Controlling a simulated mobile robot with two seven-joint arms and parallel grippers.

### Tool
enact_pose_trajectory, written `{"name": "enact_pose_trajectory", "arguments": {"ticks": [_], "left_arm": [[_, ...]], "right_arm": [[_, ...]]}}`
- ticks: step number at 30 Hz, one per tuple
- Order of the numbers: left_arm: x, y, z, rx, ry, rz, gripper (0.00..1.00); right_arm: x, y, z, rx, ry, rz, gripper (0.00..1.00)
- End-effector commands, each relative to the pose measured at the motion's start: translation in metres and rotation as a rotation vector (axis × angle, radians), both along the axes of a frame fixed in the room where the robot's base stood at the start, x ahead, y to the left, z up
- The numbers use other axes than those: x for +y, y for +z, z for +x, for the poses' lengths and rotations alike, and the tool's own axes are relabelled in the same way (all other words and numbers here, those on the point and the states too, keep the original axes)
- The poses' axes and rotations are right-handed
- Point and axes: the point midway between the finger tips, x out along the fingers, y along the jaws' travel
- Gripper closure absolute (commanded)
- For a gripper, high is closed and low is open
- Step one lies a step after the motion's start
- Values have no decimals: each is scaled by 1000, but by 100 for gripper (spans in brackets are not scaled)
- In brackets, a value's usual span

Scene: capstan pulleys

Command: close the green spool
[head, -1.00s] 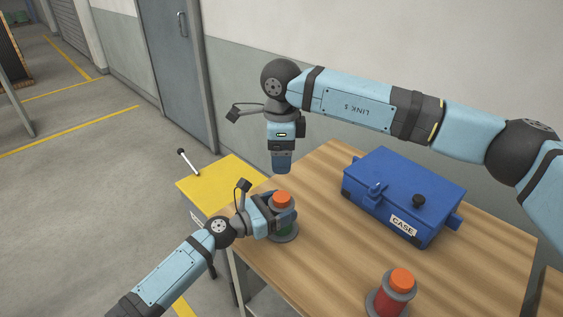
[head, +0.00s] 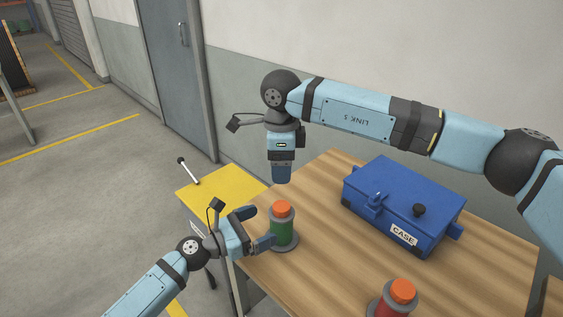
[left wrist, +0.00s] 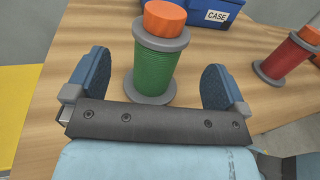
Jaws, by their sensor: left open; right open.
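The green spool (head: 281,232) stands upright on the wooden table near its left corner, with grey flanges and an orange cap (head: 282,208) on top. It also shows in the left wrist view (left wrist: 155,73), beyond and between the two fingers. My left gripper (head: 258,227) is open beside the spool, on its left, with nothing held. In the left wrist view the fingers (left wrist: 158,78) stand wide apart with a gap to the spool on each side. My right gripper (head: 282,174) points down above the table's back edge, behind the spool, and holds nothing visible.
A blue case (head: 402,205) sits at the back of the table. A red spool (head: 385,308) with an orange cap stands at the front right. A yellow-topped cabinet (head: 215,187) stands left of the table. Bare wood (head: 335,250) lies between the two spools.

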Motion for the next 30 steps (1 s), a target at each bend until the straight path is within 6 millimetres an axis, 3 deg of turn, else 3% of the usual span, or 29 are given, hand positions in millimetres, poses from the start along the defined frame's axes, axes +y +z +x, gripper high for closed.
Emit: {"name": "enact_pose_trajectory", "arguments": {"ticks": [6, 12, 30], "left_arm": [[41, -1, -24, 2, 1, 1, 0], [61, 0, -36, 1, 0, -1, 0], [65, 0, -38, 0, 0, 0, 0]], "right_arm": [[0, -3, 0, 0, 0, 0, 25], [0, -5, 0, 0, 0, 0, 25], [0, -5, 0, 0, 0, 0, 25]]}}
